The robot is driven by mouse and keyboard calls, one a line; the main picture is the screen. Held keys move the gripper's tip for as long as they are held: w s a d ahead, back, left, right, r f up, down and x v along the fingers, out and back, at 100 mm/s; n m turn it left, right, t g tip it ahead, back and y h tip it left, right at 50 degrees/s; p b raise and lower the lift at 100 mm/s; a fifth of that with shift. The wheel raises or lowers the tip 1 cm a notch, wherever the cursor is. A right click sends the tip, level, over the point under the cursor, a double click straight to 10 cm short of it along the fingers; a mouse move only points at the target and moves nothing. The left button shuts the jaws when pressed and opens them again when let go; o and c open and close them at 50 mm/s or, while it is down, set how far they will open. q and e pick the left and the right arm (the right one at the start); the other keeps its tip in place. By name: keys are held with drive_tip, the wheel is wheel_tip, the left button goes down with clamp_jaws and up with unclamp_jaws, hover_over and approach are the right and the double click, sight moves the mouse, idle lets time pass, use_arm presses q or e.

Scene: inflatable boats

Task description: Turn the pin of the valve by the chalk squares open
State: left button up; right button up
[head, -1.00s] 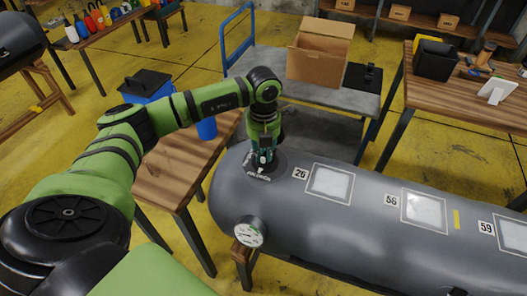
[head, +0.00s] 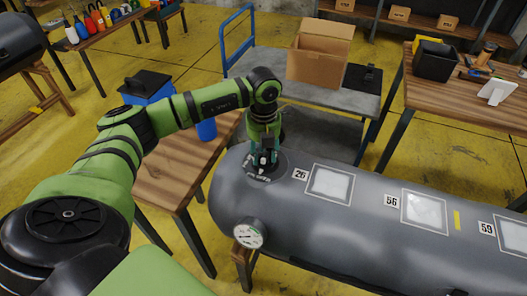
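The grey inflatable boat tube (head: 330,235) lies across the foreground. Three chalk squares (head: 330,184) are on its top, with the labels 26, 56 and 59 beside them. The valve (head: 279,166) is a dark round disc on the tube, left of the square by label 26. Its small pale pin (head: 263,160) shows at the disc's middle, partly hidden by my gripper. My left gripper (head: 264,160) points down over the valve, its two fingers apart on either side of the pin. Contact with the pin cannot be made out. My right gripper is not in view.
A pressure gauge (head: 248,234) sits on the tube's near left end. A wooden table (head: 170,180) with a blue box (head: 150,88) stands left. A cart (head: 310,128) carrying a cardboard box (head: 318,58) stands behind. A workbench (head: 470,105) stands at the right.

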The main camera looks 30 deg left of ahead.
sight(264, 155)
use_arm(q)
wheel_tip(264, 155, up, 12)
idle(0.6)
idle(0.4)
